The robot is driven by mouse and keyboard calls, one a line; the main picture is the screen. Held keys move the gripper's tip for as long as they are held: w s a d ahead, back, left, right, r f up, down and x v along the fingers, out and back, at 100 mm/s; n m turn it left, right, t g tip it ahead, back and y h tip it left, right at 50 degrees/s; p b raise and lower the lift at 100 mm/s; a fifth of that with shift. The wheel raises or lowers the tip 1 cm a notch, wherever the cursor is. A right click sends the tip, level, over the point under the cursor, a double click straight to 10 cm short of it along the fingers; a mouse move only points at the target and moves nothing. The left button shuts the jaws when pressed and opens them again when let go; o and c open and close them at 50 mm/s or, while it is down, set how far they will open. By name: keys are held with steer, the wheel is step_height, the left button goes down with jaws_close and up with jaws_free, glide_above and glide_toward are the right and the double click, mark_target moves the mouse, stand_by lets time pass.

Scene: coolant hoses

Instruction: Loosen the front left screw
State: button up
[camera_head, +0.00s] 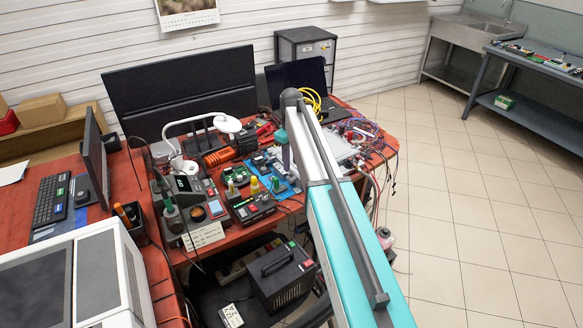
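No front left screw can be made out in this view, and no coolant hose can be told for sure among the clutter. My arm reaches from the bottom right up over the red workbench (237,237), and its grey joint stands above the bench's back half. Small boards and tools lie around a blue mat (284,186), too small to show any screw.
A soldering station (190,208), a red-buttoned box (250,208) and a white lamp (228,124) crowd the bench. A laptop (296,78) and cables (372,142) lie at its back right. A black power unit (280,274) sits below. Tiled floor (470,215) is clear to the right.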

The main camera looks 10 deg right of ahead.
mark_target(292, 171)
step_height(292, 171, up, 10)
steer(key=b, duration=0.1)
steer(key=shift+b, duration=0.4)
stand_by(0.4)
